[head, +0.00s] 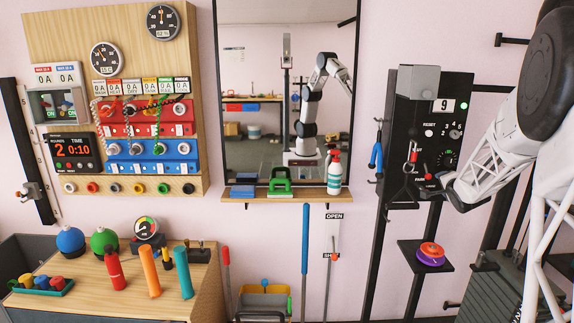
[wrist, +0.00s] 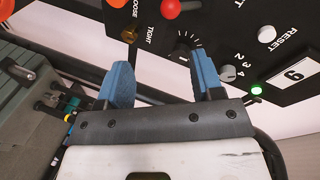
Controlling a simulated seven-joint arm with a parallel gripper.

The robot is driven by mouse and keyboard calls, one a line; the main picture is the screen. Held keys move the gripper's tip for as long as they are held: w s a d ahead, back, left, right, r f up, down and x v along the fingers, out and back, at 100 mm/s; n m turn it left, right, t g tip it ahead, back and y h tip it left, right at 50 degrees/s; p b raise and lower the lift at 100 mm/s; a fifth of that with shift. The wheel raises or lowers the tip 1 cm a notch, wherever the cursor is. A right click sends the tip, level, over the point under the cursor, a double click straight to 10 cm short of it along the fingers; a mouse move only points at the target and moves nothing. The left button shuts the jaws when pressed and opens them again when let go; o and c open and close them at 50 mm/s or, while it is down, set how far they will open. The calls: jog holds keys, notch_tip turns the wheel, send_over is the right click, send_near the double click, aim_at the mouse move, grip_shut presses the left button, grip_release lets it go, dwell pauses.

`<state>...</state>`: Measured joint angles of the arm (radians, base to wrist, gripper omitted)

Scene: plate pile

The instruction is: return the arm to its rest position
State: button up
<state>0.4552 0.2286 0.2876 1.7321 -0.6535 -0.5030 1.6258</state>
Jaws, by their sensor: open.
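My arm enters the head view from the right edge. My gripper (head: 438,189) is in front of the lower part of a black control panel (head: 402,120), at its right side. In the wrist view my gripper (wrist: 160,72) has two blue fingers spread apart with nothing between them. The panel face with its dial (wrist: 183,47) lies beyond the fingers. From these frames I cannot tell whether a finger touches the panel.
A shelf (head: 410,258) below the panel bears orange and purple plates (head: 431,254). A grey weight stack (head: 495,292) stands at the lower right. A mirror (head: 255,90), a ledge with a spray bottle (head: 334,174) and a wooden bench (head: 205,290) are to the left.

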jog(key=s+a+r+n+g, duration=0.3)
jog(key=s+a+r, duration=0.1)
jog(key=s+a, duration=0.7)
jog(key=s+a+r+n+g, duration=0.2)
jog(key=s+a+r, duration=0.1)
jog(key=s+a, duration=0.8)
jog(key=s+a+f+n+g, duration=0.2)
jog(key=s+a, duration=0.3)
jog(key=s, duration=0.7)
jog(key=s+a+f+n+g+y, duration=0.1)
jog(key=s+a+n, duration=0.3)
jog(key=s, duration=0.9)
jog(key=s+a+f+n+g+y, duration=0.1)
jog(key=s+a, duration=0.5)
jog(key=s, duration=0.6)
jog(key=f+n+g, duration=0.1)
jog(key=n+g, duration=0.1)
jog(key=g, duration=0.1)
jog(key=shift+s+a+f, duration=0.2)
jog(key=shift+s+f, duration=0.1)
jog(key=shift+c, duration=0.2)
